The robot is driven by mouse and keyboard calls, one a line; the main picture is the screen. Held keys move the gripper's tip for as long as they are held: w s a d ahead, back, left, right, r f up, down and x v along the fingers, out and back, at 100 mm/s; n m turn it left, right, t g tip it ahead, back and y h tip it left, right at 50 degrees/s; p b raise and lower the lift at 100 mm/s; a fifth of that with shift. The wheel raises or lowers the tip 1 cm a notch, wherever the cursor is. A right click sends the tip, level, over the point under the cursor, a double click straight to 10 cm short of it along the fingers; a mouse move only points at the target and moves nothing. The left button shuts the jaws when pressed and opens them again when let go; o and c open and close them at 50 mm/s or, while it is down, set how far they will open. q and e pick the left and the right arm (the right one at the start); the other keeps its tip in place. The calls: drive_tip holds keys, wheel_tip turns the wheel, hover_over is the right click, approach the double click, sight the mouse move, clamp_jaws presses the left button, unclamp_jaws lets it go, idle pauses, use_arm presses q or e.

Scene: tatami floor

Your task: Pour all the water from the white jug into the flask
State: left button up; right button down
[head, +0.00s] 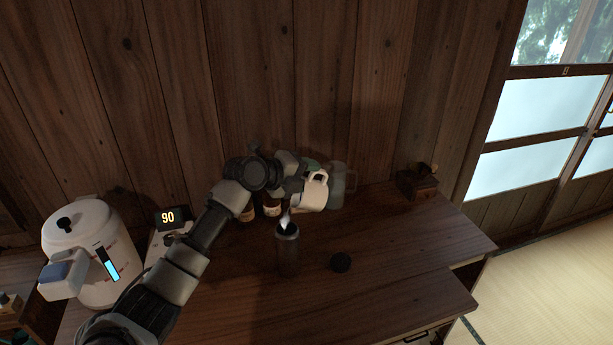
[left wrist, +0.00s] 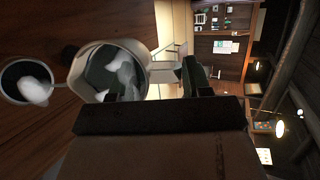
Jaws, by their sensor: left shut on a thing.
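The white jug (head: 315,191) is tilted above the flask in the head view, with its mouth towards the lower left. My left gripper (head: 299,183) is shut on the jug. The flask (head: 288,258) is a dark upright cylinder, open at the top, standing on the table. White water shows between the jug and the flask mouth. In the left wrist view the jug (left wrist: 138,48) has pale water inside, and the flask mouth (left wrist: 8,78) at the left has a white blob of water in it. The flask's water level is hidden. My right gripper is out of view.
A black round lid (head: 341,262) lies right of the flask. A glass vessel (head: 345,183) and small bottles (head: 271,207) stand behind. A wooden grinder (head: 418,183) is at the back right. A white kettle (head: 75,225) and a display reading 90 (head: 172,218) are left. The table's right front (head: 420,260) is clear.

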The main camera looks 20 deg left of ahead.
use_arm(q)
drive_tip(key=shift+s+a+r+n+t+h+b, duration=0.15)
drive_tip(key=shift+s+a+t+h+b, duration=0.2)
drive_tip(key=shift+b, duration=1.2)
drive_tip(key=shift+s+a+r+n+t+h+b, duration=0.15)
drive_tip(key=shift+a+t+h+b, duration=0.3)
drive_tip(key=shift+b, duration=1.1)
idle(3.9)
drive_tip(key=shift+w+b, duration=0.15)
drive_tip(key=shift+b, duration=0.2)
